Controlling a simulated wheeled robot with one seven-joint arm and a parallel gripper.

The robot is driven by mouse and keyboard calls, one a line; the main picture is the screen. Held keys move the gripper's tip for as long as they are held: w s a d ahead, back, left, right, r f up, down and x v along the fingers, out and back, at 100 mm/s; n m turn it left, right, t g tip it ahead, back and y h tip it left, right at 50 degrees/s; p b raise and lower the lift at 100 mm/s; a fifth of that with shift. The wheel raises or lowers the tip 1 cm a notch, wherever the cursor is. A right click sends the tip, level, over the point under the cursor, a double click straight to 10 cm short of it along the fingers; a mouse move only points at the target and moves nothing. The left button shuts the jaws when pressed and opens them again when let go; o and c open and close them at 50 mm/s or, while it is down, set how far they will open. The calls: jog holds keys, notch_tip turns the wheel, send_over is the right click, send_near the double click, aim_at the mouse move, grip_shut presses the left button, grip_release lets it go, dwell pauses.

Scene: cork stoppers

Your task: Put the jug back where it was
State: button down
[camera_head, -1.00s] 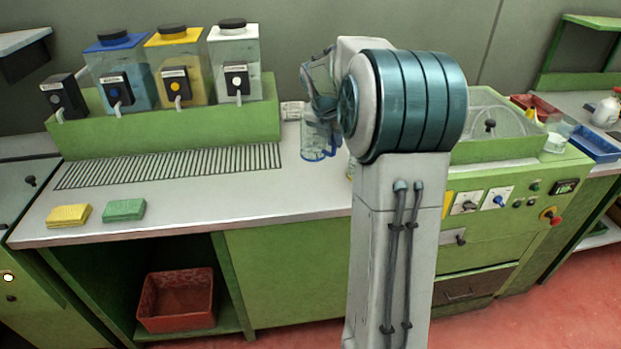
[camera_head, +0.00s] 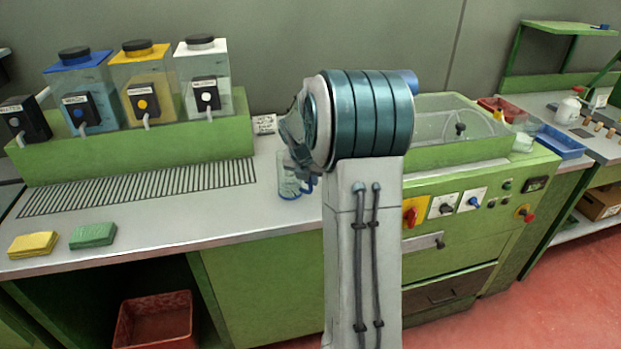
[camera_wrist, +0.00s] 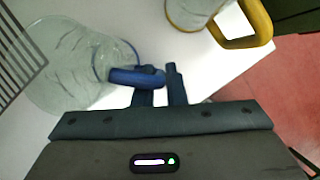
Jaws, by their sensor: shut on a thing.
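A clear jug with a blue rim and blue handle (camera_head: 291,177) is at the counter, just left of my arm in the head view. In the wrist view the jug (camera_wrist: 85,65) lies to the left, and its blue handle is between the fingers of my gripper (camera_wrist: 160,85), which is shut on it. My arm hides part of the jug in the head view. Whether its base touches the counter I cannot tell. A second clear vessel with a yellow handle (camera_wrist: 250,25) stands at the top of the wrist view.
Dispensers with a blue (camera_head: 82,85), a yellow (camera_head: 142,75) and a white lid (camera_head: 203,70) stand on a green ledge behind a slotted drain (camera_head: 140,187). Yellow (camera_head: 32,244) and green sponges (camera_head: 93,236) lie at the front left. A green-framed basin (camera_head: 455,160) is at right.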

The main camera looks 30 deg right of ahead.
jog(key=c, duration=1.5)
grip_release()
jog(key=v, duration=1.1)
jog(key=s+a+r+m, duration=0.1)
jog(key=s+a+m, duration=0.4)
jog(key=a+m, duration=0.15)
jog(key=shift+s+a+f+m+y+p, duration=0.1)
jog(key=shift+s+a+f+m+y, duration=0.6)
jog(key=shift+s+a+m, duration=2.05)
jog(key=shift+s+a+f+m+y+p, duration=0.15)
jog(key=shift+s+a+f+m+y, duration=0.55)
jog(key=shift+s+a+m, duration=2.05)
jog(key=shift+s+a+f+m+y+p, duration=0.1)
jog(key=shift+s+a+f+m+y, duration=0.6)
jog(key=shift+s+m, duration=3.7)
